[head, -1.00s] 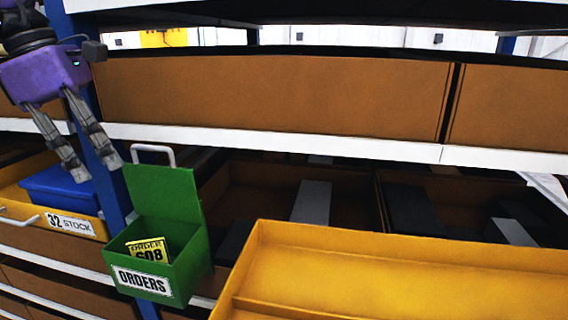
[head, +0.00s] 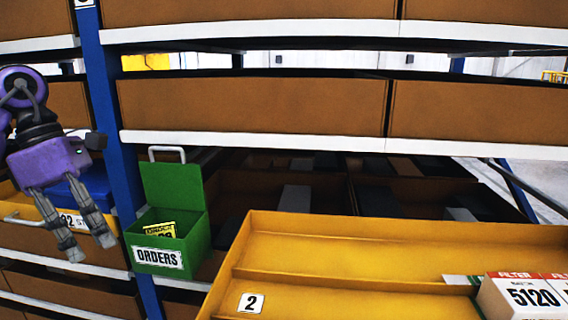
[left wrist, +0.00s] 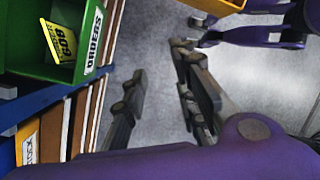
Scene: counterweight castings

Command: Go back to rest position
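My left gripper (head: 88,248) is at the left of the head view, in front of the shelf rack and left of the green box. Its two grey fingers hang down, spread apart, with nothing between them. In the left wrist view the fingers (left wrist: 158,66) also stand apart over bare grey floor. The green ORDERS box (head: 168,258) has its lid up. A yellow card (head: 161,230) with black print sits inside it, and reads 608 in the left wrist view (left wrist: 61,43). My right gripper does not show in the head view, and I cannot make it out in the wrist view.
A yellow tray (head: 330,232) labelled 2 is in front at the right, with white FILTER boxes (head: 520,298) marked 5120. A blue rack post (head: 110,130) and a blue bin (head: 95,190) are close to the left gripper. Brown bins (head: 250,105) line the shelves.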

